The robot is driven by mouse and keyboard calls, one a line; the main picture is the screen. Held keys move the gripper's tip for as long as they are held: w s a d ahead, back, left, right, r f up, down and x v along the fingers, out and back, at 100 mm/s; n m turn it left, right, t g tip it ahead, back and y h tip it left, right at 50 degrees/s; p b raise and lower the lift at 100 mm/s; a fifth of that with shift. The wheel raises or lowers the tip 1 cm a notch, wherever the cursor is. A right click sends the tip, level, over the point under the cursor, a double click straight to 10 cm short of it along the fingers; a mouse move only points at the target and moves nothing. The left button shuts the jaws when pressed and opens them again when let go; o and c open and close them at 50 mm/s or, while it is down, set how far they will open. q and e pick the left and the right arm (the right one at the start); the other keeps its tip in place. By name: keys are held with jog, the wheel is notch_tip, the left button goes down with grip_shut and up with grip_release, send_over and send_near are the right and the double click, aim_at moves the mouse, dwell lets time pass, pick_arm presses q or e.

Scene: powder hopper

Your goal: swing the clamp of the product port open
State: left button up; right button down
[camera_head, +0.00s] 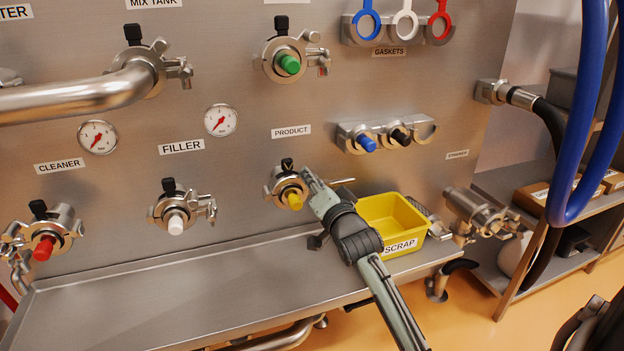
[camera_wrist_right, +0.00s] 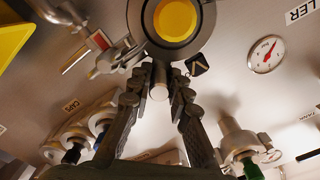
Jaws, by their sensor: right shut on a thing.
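The product port (camera_head: 284,187) is on the steel panel under the PRODUCT label, with a yellow cap (camera_head: 295,200) at its centre and a black knob on top. The yellow cap also shows in the right wrist view (camera_wrist_right: 175,18). A metal clamp (camera_wrist_right: 115,58) rings the port. My right gripper (camera_head: 310,180) is at the port's right side, its fingers (camera_wrist_right: 160,88) shut around a short metal piece of the clamp. The fingers hide part of the clamp in the head view. I cannot tell how far the clamp is swung. My left gripper is not in view.
A yellow SCRAP bin (camera_head: 424,238) stands on the steel ledge (camera_head: 180,290) just right of my right arm. The filler port (camera_head: 172,222) is to the left. A cap rack (camera_head: 350,128) is to the upper right.

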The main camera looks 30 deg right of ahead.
jog(key=shift+r, duration=0.15)
jog(key=shift+a+r+p, duration=0.1)
jog(key=shift+r+p, duration=0.35)
jog(key=shift+p, duration=0.1)
jog(key=r+p, duration=0.1)
jog(key=a+r+p, duration=0.1)
jog(key=shift+w+a+p, duration=0.2)
jog(key=shift+a+p, duration=0.1)
jog(key=shift+r, duration=0.1)
